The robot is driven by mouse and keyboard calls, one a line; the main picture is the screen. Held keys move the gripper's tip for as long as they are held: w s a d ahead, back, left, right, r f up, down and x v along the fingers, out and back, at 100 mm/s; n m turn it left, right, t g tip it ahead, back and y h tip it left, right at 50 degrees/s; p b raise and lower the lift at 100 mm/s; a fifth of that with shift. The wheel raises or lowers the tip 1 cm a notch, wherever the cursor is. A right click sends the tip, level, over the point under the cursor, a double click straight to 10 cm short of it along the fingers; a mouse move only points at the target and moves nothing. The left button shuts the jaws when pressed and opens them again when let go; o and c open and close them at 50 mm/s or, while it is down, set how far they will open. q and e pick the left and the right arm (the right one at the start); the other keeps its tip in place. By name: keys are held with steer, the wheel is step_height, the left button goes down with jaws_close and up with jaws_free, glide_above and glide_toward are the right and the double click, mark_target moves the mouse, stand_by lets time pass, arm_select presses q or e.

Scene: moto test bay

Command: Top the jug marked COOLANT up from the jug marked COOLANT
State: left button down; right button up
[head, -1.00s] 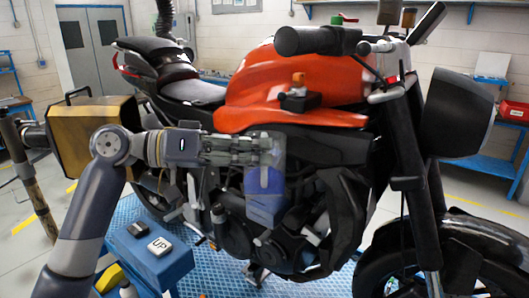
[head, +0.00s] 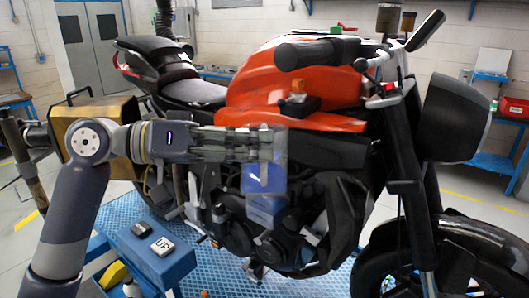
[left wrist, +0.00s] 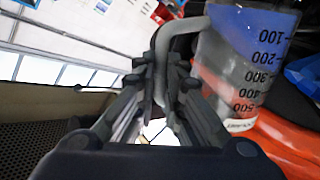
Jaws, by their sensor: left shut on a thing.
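My left gripper (head: 250,146) is shut on the handle of a clear jug (head: 277,153) in front of the motorcycle. Blue liquid (head: 258,178) shows low in the jug. The left wrist view shows my left gripper (left wrist: 165,90) around the grey handle, and the jug (left wrist: 240,75) with black marks from 100 to 500. A pale label at its rim is cut off and cannot be read fully. A bluish block (head: 266,211) shows right below the jug; I cannot tell whether it is a second jug. No other marked jug is clear. My right gripper is out of view.
The orange motorcycle (head: 280,85) fills the middle, with its engine close behind the jug. A blue box with an "UP" button (head: 162,246) stands at the lower left, on the blue treaded platform (head: 115,212). A red box (head: 515,108) sits on a rear shelf.

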arm_select(q)
steer(key=s+m+b, duration=0.2)
steer(key=m+b, duration=0.1)
steer(key=b, duration=0.1)
steer(key=s+m+h+b, duration=0.1)
steer(key=s+m+b, duration=0.1)
steer(key=m+b, duration=0.1)
steer(key=shift+m+t+b, duration=0.3)
steer(key=shift+t+b, duration=0.1)
steer(key=shift+b, duration=0.45)
steer(key=shift+r, duration=0.1)
steer(key=s+r+p, duration=0.1)
steer(key=s, duration=0.1)
steer(key=s+r+p, duration=0.1)
steer(key=s+r, duration=0.1)
steer(key=shift+f, duration=0.1)
stand_by(0.7)
